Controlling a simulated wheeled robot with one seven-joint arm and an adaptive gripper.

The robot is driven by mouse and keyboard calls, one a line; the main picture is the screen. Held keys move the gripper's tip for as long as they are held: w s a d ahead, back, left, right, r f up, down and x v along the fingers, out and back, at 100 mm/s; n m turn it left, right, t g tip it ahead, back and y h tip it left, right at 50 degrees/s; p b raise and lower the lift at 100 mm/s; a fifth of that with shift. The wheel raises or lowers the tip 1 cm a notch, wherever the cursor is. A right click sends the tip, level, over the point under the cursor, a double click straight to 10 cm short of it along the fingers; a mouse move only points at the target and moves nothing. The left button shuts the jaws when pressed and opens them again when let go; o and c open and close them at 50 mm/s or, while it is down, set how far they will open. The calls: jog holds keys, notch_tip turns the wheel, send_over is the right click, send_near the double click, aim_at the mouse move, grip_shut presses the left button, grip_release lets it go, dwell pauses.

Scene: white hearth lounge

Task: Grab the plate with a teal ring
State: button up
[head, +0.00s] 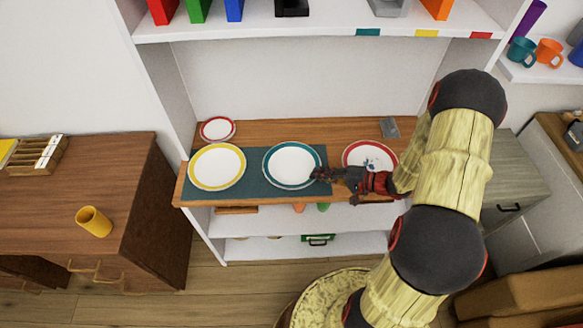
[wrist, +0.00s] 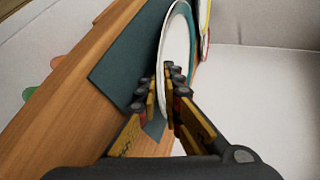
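The plate with a teal ring (head: 291,160) is white and lies flat on a dark teal mat, in the middle of the shelf board in the head view. My gripper (head: 316,174) reaches it from the right, with its fingertips at the plate's right rim. In the wrist view the teal-ringed plate (wrist: 176,45) runs down to my fingertips (wrist: 162,78). The two fingers are close together, on either side of the near rim. Whether they press on the rim cannot be made out.
A yellow-ringed plate (head: 217,167) lies to the left on the mat (head: 253,186). A red-ringed plate (head: 369,154) lies to the right, partly behind my gripper. A small red-ringed plate (head: 217,129) and a grey object (head: 389,128) stand farther back. A shelf (head: 320,27) overhangs behind.

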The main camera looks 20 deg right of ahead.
jog(key=shift+w+a+f, duration=0.15)
jog(key=shift+w+a, duration=0.05)
jog(key=shift+w, duration=0.05)
grip_shut()
dwell(0.3)
